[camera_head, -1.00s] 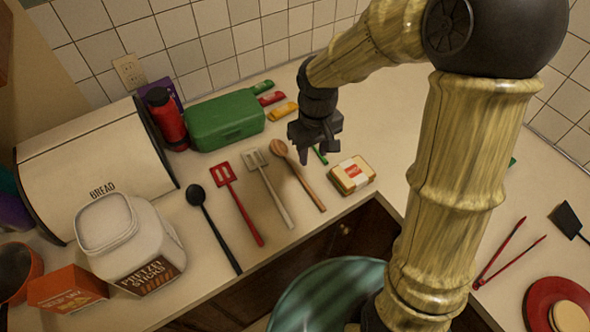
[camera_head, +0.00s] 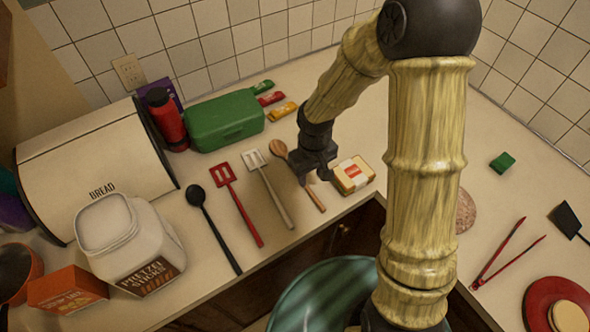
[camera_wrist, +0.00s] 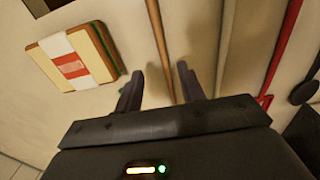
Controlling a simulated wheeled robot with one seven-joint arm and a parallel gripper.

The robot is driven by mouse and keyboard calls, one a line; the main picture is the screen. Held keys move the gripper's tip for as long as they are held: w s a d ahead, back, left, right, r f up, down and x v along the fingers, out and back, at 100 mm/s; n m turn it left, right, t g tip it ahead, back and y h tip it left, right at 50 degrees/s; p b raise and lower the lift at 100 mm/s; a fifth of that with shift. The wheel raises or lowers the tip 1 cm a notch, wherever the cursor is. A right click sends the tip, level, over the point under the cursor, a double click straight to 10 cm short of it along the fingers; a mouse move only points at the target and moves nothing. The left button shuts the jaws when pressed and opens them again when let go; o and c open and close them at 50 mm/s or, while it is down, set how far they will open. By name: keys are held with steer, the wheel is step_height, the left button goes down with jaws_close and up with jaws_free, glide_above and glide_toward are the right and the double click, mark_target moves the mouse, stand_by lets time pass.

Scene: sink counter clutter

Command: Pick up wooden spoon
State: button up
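The wooden spoon (camera_head: 279,152) lies on the counter, its bowl toward the wall and its handle toward the front edge. My gripper (camera_head: 312,178) is above its handle and hides the middle part of it. In the wrist view the spoon handle (camera_wrist: 160,35) runs down between the two open fingers of my gripper (camera_wrist: 158,82). The fingers are apart and nothing is held. I cannot tell how far they are above the handle.
A packaged sandwich-like block (camera_head: 352,174) lies close right of my gripper. A slotted beige spatula (camera_head: 268,190), a red spatula (camera_head: 238,205) and a black ladle (camera_head: 212,225) lie to the left. A green box (camera_head: 225,121) stands behind, and the counter's front edge is near.

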mark_target(308, 188)
steer(key=f, duration=0.4)
steer(key=shift+s+a+f, duration=0.1)
steer(key=shift+a+f, duration=0.15)
steer(key=shift+f, duration=0.1)
jaws_close()
